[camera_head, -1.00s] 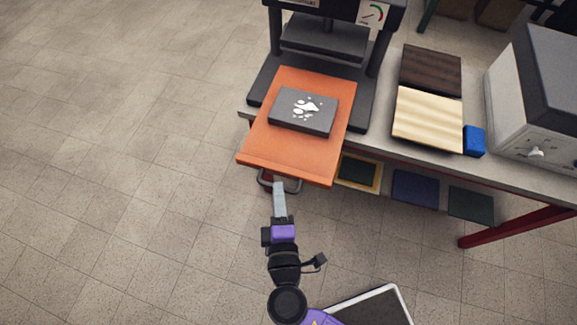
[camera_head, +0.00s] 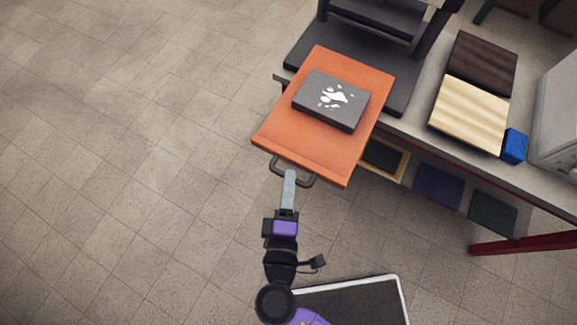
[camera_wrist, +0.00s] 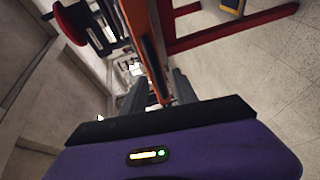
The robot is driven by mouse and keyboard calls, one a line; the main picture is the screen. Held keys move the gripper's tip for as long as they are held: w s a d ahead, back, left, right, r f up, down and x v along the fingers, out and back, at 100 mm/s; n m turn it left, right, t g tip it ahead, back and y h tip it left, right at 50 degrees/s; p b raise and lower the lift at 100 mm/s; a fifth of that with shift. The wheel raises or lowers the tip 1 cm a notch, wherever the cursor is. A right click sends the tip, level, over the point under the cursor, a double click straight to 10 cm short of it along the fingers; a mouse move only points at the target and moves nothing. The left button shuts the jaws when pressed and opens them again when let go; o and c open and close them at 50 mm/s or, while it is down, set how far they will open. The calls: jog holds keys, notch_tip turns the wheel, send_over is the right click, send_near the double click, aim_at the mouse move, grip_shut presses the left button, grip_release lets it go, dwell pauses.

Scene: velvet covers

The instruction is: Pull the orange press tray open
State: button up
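The orange press tray (camera_head: 318,155) is slid out of the dark press and juts past the table's front edge. A dark slab (camera_head: 331,98) with a white splash pattern lies flat on it. The dark loop handle (camera_head: 307,181) is on the tray's front edge. My gripper (camera_head: 290,174) is at the handle's middle and looks shut on it, though the fingertips are small in the head view. In the wrist view the tray (camera_wrist: 150,45) shows edge-on beyond the grey fingers (camera_wrist: 160,98); the contact on the handle is hard to make out there.
The press base (camera_head: 300,50) stands behind the tray. A dark board (camera_head: 483,62), a pale wood board (camera_head: 470,112) and a blue block (camera_head: 514,146) lie on the table to the right. Coloured panels (camera_head: 437,187) sit on the shelf below. The floor at left is clear.

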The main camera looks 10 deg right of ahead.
jog(key=v, duration=0.7)
jog(key=shift+s+b, duration=0.4)
jog(key=shift+b, duration=0.05)
jog(key=shift+a+r, duration=0.1)
